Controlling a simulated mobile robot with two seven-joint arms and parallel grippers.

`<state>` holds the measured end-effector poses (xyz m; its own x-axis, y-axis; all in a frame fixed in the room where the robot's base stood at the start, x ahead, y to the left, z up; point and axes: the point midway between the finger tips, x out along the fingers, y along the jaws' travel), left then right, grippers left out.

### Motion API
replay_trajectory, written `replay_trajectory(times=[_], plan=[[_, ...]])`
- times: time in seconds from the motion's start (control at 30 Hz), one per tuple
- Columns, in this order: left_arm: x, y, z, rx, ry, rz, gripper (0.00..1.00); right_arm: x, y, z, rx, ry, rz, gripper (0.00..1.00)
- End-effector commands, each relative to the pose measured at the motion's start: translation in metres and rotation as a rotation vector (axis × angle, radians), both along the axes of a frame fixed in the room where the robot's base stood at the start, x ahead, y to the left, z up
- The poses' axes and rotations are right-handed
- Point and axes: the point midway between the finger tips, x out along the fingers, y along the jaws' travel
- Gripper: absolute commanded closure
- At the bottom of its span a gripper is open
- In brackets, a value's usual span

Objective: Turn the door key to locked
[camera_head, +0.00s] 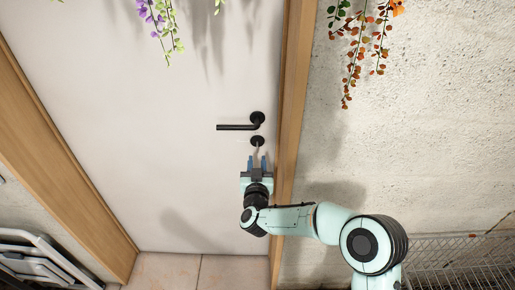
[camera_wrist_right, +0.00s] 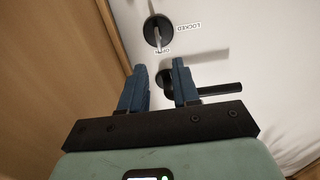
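The black round lock plate (camera_head: 257,141) is on the white door (camera_head: 180,120), just below the black lever handle (camera_head: 238,127). In the right wrist view the lock plate (camera_wrist_right: 158,31) carries a thin silver key (camera_wrist_right: 158,44), pointing toward a small label that seems to read OPEN. A LOCKED label (camera_wrist_right: 188,26) is printed beside the plate. My right gripper (camera_head: 257,158) is just below the lock in the head view. Its blue fingers (camera_wrist_right: 159,66) are apart and empty, with the key beyond their tips. My left gripper is not in view.
The wooden door frame (camera_head: 291,100) runs close to the right of the lock. The lever handle (camera_wrist_right: 220,91) lies behind the right finger in the wrist view. Hanging plants (camera_head: 362,40) are above, a wire rack (camera_head: 460,258) is lower right and folded chairs (camera_head: 45,260) lower left.

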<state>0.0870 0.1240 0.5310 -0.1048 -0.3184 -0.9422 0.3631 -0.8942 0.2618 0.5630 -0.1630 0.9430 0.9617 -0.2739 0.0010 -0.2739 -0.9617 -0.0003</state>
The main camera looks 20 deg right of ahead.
Motion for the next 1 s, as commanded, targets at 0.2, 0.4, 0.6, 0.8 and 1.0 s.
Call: replay_trajectory(times=[0.2,0.4,0.6,0.8,1.0], plan=[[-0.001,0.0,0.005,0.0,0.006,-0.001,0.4,0.04,-0.012,0.0,0.001,0.0,-0.001,0.69],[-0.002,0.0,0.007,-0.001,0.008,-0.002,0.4,0.061,-0.016,0.0,0.001,0.001,0.001,0.69],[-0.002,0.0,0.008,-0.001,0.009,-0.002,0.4,0.068,-0.019,0.0,0.001,0.001,0.001,0.69],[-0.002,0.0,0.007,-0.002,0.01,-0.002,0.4,0.068,-0.019,0.0,0.0,0.001,0.002,0.69],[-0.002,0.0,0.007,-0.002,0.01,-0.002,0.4,0.067,-0.019,0.0,0.0,0.001,0.002,1.0]])
